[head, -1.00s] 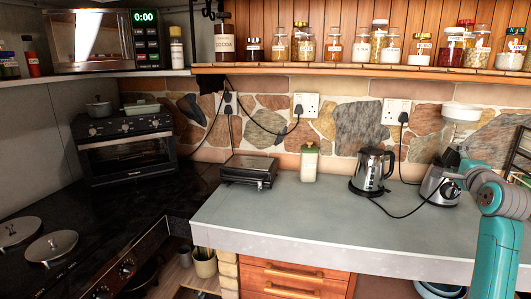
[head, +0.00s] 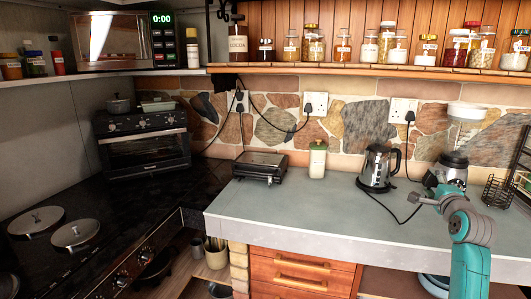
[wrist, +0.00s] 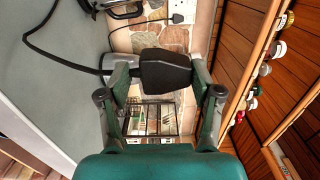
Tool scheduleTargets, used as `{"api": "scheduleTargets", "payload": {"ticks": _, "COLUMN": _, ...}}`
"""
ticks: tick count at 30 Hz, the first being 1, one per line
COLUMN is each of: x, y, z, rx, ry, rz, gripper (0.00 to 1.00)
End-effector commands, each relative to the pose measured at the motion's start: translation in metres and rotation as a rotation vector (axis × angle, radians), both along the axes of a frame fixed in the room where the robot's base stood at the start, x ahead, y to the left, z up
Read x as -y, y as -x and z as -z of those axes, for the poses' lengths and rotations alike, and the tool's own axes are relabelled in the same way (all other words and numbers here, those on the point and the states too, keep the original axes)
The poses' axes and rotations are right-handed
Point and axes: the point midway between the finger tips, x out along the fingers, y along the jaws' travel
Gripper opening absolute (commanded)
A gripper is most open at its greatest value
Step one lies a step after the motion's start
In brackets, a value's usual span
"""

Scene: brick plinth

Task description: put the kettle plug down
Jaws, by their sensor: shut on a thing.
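My gripper (wrist: 165,84) is shut on the black kettle plug (wrist: 165,68), which sits between both fingers in the wrist view. A black cord runs from the plug across the left of that view. In the head view my gripper (head: 432,182) is above the counter's right part, between the kettle and the blender; the plug cannot be made out there. The steel kettle (head: 376,168) stands upright on the counter, with its cord (head: 385,210) looping forward towards my gripper. Part of the kettle also shows at the top of the wrist view (wrist: 122,10).
The blender (head: 453,168) and a wire rack (head: 500,190) stand to the right.

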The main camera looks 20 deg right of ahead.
Motion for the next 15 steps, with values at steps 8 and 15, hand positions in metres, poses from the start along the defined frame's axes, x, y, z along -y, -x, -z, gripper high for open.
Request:
{"api": "scheduleTargets", "payload": {"ticks": 8, "x": -0.067, "y": -0.041, "z": 0.1, "rx": -0.008, "ry": -0.006, "rz": -0.052, "gripper": 0.09}}
{"api": "scheduleTargets", "payload": {"ticks": 15, "x": -0.148, "y": -0.059, "z": 0.2, "rx": -0.008, "ry": -0.005, "rz": -0.109, "gripper": 0.09}}
